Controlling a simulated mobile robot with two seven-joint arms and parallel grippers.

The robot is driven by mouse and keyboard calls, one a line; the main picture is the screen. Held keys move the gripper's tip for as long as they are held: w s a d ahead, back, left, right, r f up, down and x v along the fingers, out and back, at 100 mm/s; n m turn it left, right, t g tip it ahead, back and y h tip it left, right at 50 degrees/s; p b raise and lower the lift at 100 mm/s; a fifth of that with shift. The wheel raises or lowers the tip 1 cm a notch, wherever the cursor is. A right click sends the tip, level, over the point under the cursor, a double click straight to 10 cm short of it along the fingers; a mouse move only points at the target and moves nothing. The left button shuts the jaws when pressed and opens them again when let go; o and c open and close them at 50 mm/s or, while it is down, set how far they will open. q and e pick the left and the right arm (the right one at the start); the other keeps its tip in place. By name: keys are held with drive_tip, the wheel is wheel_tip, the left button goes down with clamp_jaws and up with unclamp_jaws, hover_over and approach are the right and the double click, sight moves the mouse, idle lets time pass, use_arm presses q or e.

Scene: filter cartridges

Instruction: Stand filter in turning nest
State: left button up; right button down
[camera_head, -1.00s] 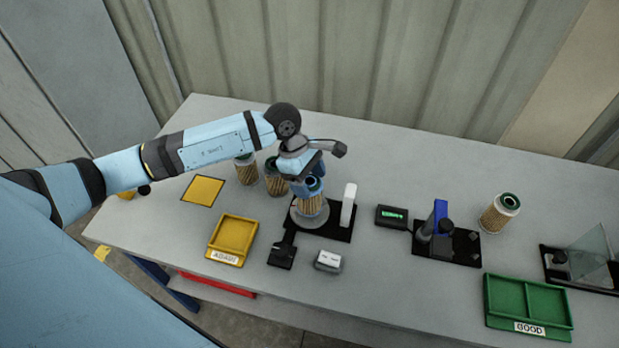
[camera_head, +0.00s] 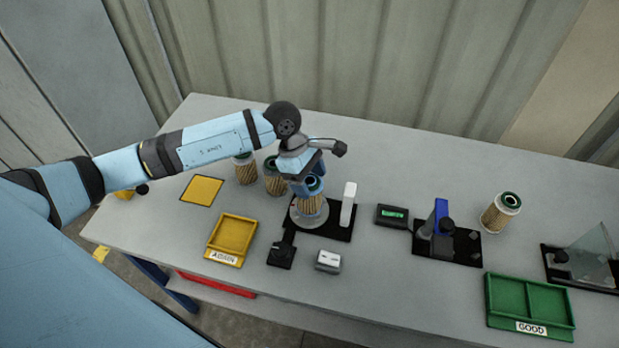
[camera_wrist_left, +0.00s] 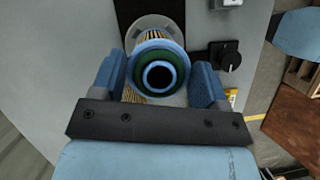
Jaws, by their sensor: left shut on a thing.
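The filter (camera_head: 310,204) is a pleated tan cartridge with a dark green and blue top ring. It stands upright at the round pale turning nest (camera_head: 297,221) on a black base plate. My left gripper (camera_head: 309,184) reaches down from above and is shut on the upper end of the filter. In the left wrist view the filter's ring (camera_wrist_left: 158,75) sits between the two blue fingers, with the round nest plate (camera_wrist_left: 150,25) beyond it. Whether the filter's foot is fully seated is hard to tell. My right gripper is not in view.
Two more filters (camera_head: 245,168) (camera_head: 274,177) stand behind left, and another (camera_head: 501,212) at right. A white post (camera_head: 348,204) rises close beside the nest. Yellow tray (camera_head: 231,229), grey box (camera_head: 328,261), small display (camera_head: 391,215), blue-post fixture (camera_head: 438,222) and green tray (camera_head: 487,302) surround it.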

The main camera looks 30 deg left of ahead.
use_arm(q)
drive_tip(key=shift+f, duration=0.1)
drive_tip(key=shift+f+b, duration=0.15)
drive_tip(key=shift+b, duration=0.3)
drive_tip(key=shift+f+b, duration=0.25)
drive_tip(key=shift+b, duration=0.25)
idle(0.4)
drive_tip(key=o, duration=1.3)
drive_tip(key=shift+r, duration=0.2)
drive_tip(key=shift+r+p, duration=0.35)
drive_tip(key=shift+r, duration=0.5)
